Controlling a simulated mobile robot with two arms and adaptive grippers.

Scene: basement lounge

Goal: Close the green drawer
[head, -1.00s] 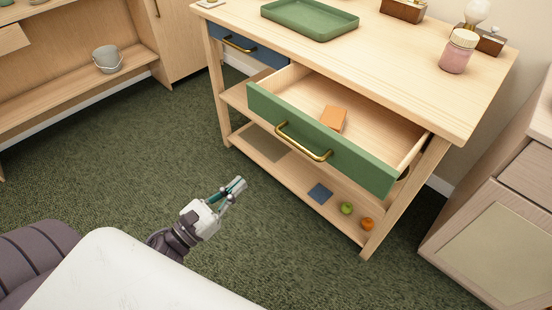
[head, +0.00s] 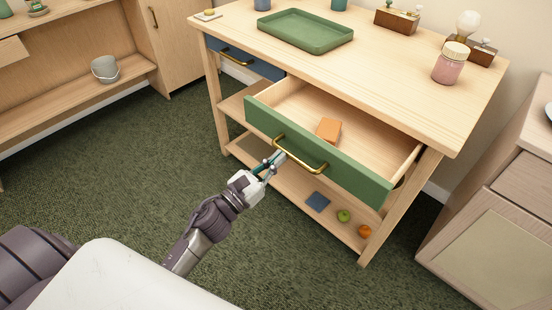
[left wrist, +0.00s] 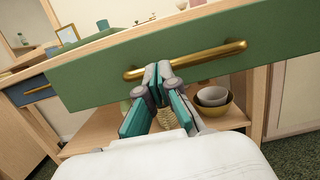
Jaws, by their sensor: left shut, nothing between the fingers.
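The green drawer (head: 345,171) of the wooden table stands pulled out, with an orange block (head: 328,130) inside it. Its brass handle (head: 299,155) runs along the front. My left gripper (head: 278,158) is shut and empty, just in front of the drawer at the left end of the handle. In the left wrist view, the shut fingertips (left wrist: 158,70) overlap the brass handle (left wrist: 190,60) on the green front (left wrist: 100,75). I cannot tell whether they touch it. My right gripper is not in view.
A blue drawer (head: 245,61) beside it is shut. The tabletop holds a green tray (head: 305,31) and a pink jar (head: 450,65). A pale cabinet (head: 490,240) stands at right.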

